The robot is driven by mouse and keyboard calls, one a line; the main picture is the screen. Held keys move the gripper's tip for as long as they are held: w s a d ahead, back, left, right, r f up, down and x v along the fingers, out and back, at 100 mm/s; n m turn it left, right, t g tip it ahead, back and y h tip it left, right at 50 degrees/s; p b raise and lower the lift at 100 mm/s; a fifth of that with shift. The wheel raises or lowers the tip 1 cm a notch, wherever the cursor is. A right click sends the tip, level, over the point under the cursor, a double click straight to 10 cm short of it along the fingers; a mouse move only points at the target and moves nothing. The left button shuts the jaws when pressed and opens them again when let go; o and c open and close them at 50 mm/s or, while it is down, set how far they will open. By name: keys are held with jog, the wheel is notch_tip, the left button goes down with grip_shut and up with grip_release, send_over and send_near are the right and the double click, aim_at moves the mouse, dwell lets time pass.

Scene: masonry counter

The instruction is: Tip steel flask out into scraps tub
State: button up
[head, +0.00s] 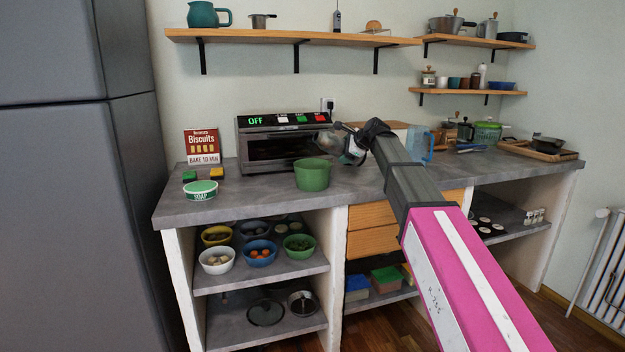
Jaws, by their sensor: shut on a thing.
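My gripper (346,146) is over the counter in the head view, in front of the oven's right end. It is shut on the steel flask (328,142), a small greyish shape at its far side. The flask looks tilted over to the left, but its mouth and contents are too small to tell. A green tub (313,177), which seems to be the scraps tub, stands upright on the counter just below and left of my gripper. The flask is above the tub's back right rim, apart from it. The tub's inside is mostly hidden.
A toaster oven (282,141) reading OFF stands behind the tub. A clear blue jug (420,146) stands right of my arm.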

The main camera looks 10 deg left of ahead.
aim_at(340, 143)
jog(key=shift+a+r+y, duration=0.2)
jog(key=shift+r+y, duration=0.2)
jog(key=shift+r, duration=0.1)
jog(key=shift+s+a+r+m+b, duration=0.1)
jog(key=shift+s+a+m+b, duration=0.1)
jog(key=shift+m+b, duration=0.25)
jog(key=shift+s+a+m+y, duration=0.15)
jog(key=shift+a+m+y, duration=0.1)
jog(key=shift+y, duration=0.45)
jog(key=shift+s+a+r+m+g+y+b, duration=0.2)
jog(key=shift+a+r+m+g+y+b, duration=0.1)
jog(key=shift+r+m+g+y+b, duration=0.15)
jog(key=shift+a+r+m+y+b, duration=0.1)
jog(key=shift+r+m+y+b, duration=0.15)
jog(key=shift+m+y, duration=0.35)
jog(key=shift+r+m+y+b, duration=0.1)
jog(key=shift+m+y+b, duration=0.2)
jog(key=shift+m+y, duration=0.2)
jog(key=r, duration=0.1)
jog(key=r+m+y, duration=0.1)
jog(key=r, duration=0.1)
jog(key=shift+s+a+r+y+b, duration=0.1)
jog(key=shift+a+r+y+b, duration=0.1)
jog(key=shift+r+y+b, duration=0.1)
jog(key=shift+s+a+f+m+y+b, duration=0.2)
jog(key=shift+f+m+y+b, duration=0.1)
jog(key=shift+m+y+b, duration=0.5)
